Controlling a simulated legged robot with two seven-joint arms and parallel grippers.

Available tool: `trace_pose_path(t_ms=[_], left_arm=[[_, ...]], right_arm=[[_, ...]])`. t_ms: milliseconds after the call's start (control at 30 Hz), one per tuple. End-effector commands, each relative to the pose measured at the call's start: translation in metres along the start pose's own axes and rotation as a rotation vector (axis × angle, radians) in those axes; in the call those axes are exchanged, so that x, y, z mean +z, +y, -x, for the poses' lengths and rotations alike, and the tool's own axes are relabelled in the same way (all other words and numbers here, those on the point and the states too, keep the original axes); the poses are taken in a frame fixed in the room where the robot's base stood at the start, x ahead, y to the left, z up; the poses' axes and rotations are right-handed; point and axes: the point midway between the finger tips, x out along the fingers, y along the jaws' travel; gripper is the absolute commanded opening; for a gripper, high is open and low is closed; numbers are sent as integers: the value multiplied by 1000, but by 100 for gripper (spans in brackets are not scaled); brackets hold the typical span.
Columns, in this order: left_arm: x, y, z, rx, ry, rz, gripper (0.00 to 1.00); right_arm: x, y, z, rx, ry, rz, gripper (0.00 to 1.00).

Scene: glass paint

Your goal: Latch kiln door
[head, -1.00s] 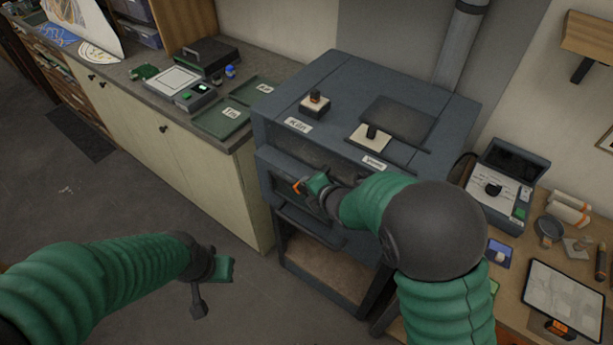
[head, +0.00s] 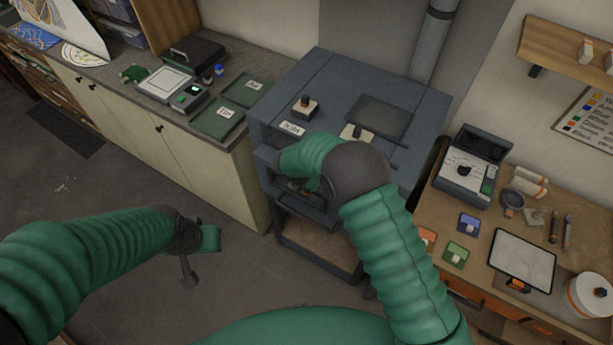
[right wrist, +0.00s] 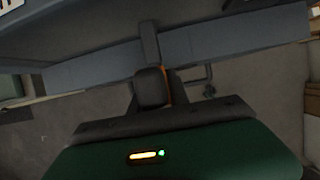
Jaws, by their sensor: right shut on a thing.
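The kiln (head: 290,85) is a dark blue-grey box on a stand in the middle of the head view. My right arm covers much of its front, so the door and latch are mostly hidden there. My right gripper (head: 304,184) is at the kiln front. In the right wrist view my right gripper (right wrist: 153,90) is shut on a dark bar-like handle (right wrist: 149,42), which meets the grey-blue kiln edge (right wrist: 220,45). I cannot tell whether the door is fully closed. My left gripper (head: 198,258) hangs over the floor at left, away from the kiln; its jaws are unclear.
A cabinet counter (head: 190,140) with green trays and a device stands left of the kiln. A wooden workbench (head: 425,215) with a control box (head: 465,175) and small tools is at right. The floor (head: 120,195) at left is open.

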Motion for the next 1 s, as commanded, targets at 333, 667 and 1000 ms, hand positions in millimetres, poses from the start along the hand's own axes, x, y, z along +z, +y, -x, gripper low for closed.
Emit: trace_pose_path(t_ms=[333,667,1000], left_arm=[[-2,0,8,0,0,0,0],[-2,0,8,0,0,0,0],[-2,0,8,0,0,0,0]], right_arm=[[3,2,1,-47,-4,19,0],[4,2,1,-48,-6,20,23],[2,1,1,-49,-3,21,44]])
